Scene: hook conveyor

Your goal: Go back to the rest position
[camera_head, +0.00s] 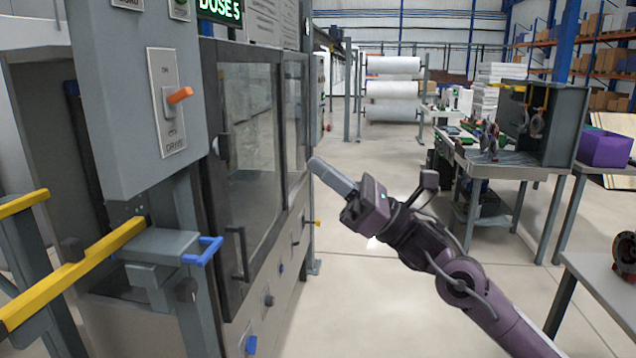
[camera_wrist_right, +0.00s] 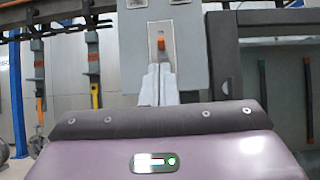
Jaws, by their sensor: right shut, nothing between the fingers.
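My right gripper (camera_head: 333,178) is shut and empty, held in the air in front of the glass-doored cabinet (camera_head: 252,150) in the head view. Its fingers point up and left and stand apart from the cabinet as far as I can tell. In the right wrist view the shut fingers (camera_wrist_right: 157,84) point at a grey control box (camera_wrist_right: 190,50) with an orange-tipped lever. The same lever (camera_head: 178,96) sits on its plate labelled DRIVE in the head view, tilted slightly up to the right. My left gripper is not in view.
A yellow rail (camera_head: 75,272) and a blue handle (camera_head: 203,250) stick out at the lower left. A workbench (camera_head: 500,165) stands at the back right, with a purple bin (camera_head: 604,148) beside it. The floor between cabinet and bench is clear.

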